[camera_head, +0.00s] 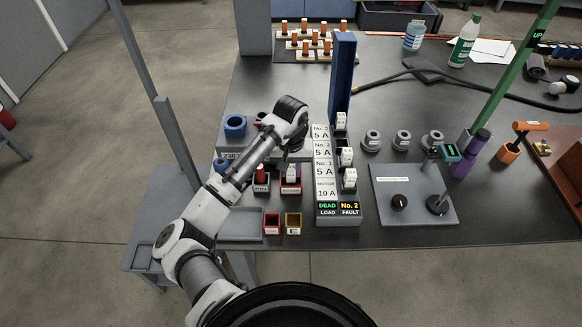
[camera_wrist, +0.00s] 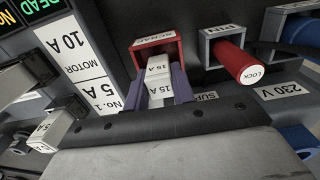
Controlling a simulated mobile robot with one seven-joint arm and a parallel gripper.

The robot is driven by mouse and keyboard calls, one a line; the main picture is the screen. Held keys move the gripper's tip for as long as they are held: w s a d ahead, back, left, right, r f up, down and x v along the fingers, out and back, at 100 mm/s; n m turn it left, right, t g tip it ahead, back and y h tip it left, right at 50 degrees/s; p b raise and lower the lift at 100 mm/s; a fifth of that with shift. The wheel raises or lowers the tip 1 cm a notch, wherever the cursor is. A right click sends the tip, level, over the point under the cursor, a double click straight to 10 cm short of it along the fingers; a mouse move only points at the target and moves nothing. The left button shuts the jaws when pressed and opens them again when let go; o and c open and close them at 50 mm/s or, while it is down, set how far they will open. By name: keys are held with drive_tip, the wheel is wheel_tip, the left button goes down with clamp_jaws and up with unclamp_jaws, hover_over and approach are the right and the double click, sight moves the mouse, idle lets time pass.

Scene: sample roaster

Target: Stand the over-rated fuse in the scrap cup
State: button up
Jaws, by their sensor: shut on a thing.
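My gripper (camera_wrist: 163,90) has its purple fingers shut on a pale fuse (camera_wrist: 158,68). The fuse carries a 15 A label and a second label that seems to read 16 A. It is at the mouth of the red scrap cup (camera_wrist: 137,54), between its walls in the wrist view. Fingers and fuse hide the near rim, so I cannot tell how deep the fuse sits or whether it touches the floor. In the head view the scrap cup (camera_head: 291,188) stands left of the labelled fuse block, with the white fuse (camera_head: 292,172) at it.
A grey cup (camera_wrist: 213,48) with a red LOCK pin (camera_wrist: 240,65) stands close beside the scrap cup. The fuse block (camera_head: 337,220) with several white fuses is close on the other side; one 5 A fuse (camera_wrist: 57,130) juts near my fingers. Small red (camera_head: 272,223) and yellow (camera_head: 293,222) bins sit in front.

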drive_tip(key=shift+f, duration=0.7)
drive_tip(key=o, duration=1.1)
drive_tip(key=shift+c, duration=0.2)
drive_tip(key=shift+w+r+b, duration=0.1)
drive_tip(key=shift+r+b, duration=0.2)
drive_tip(key=shift+r, duration=0.3)
wheel_tip(320, 180, up, 13)
drive_tip(key=shift+f, duration=0.15)
